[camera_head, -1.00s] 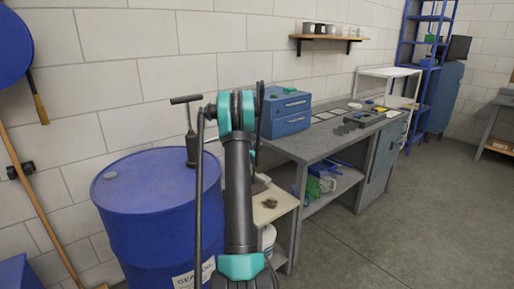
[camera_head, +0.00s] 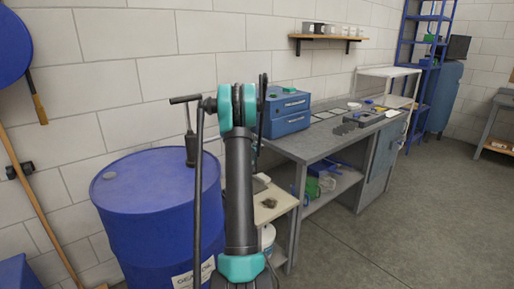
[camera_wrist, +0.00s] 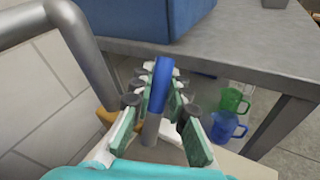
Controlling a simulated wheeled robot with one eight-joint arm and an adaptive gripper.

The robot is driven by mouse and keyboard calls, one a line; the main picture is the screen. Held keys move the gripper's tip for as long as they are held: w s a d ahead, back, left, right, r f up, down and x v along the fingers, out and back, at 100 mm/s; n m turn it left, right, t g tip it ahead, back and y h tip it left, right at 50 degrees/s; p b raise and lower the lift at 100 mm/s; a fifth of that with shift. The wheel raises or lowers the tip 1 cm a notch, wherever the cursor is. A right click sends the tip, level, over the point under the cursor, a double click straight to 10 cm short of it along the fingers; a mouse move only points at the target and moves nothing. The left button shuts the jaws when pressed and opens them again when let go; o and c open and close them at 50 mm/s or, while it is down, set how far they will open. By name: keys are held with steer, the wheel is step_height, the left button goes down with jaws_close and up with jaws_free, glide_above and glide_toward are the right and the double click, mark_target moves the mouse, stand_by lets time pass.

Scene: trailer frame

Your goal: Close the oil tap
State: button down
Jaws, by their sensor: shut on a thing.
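In the wrist view a blue handle (camera_wrist: 160,82) stands between the green-padded fingers of my gripper (camera_wrist: 158,92). It looks like the handle of the oil tap. The fingers are closed on it from both sides. A grey stem (camera_wrist: 150,130) shows below the handle. The rest of the tap is hidden by my gripper. In the head view my own arm hides both gripper and tap.
A blue drum (camera_head: 150,180) with a hand pump (camera_head: 191,140) stands left of my arm. A workbench (camera_head: 330,140) with a blue drawer box (camera_head: 286,112) is to the right. A thick grey pipe (camera_wrist: 85,50) runs close by my gripper. Green (camera_wrist: 232,100) and blue (camera_wrist: 225,127) jugs sit under the bench.

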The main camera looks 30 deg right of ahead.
steer(key=shift+d+f+m+g+y, duration=0.45)
steer(key=shift+f+m+y, duration=0.25)
steer(key=shift+y, duration=0.85)
steer(key=shift+d+f+m+g+y, duration=0.3)
steer(key=shift+f+m+g+y, duration=0.4)
steer(key=shift+y, duration=0.8)
steer(key=shift+d+f+m+g+y, duration=0.25)
steer(key=shift+d+f+m+y, duration=0.2)
steer(key=shift+f+y, duration=0.8)
steer(key=shift+r+y, duration=0.3)
steer(key=shift+y, duration=0.1)
steer(key=c, duration=1.5)
jaws_free()
steer(key=shift+o, duration=0.2)
steer(key=shift+r, duration=0.1)
steer(key=v, duration=1.1)
steer(key=shift+s+a+r, duration=0.15)
steer(key=shift+s+r, duration=0.05)
steer(key=shift+r, duration=0.1)
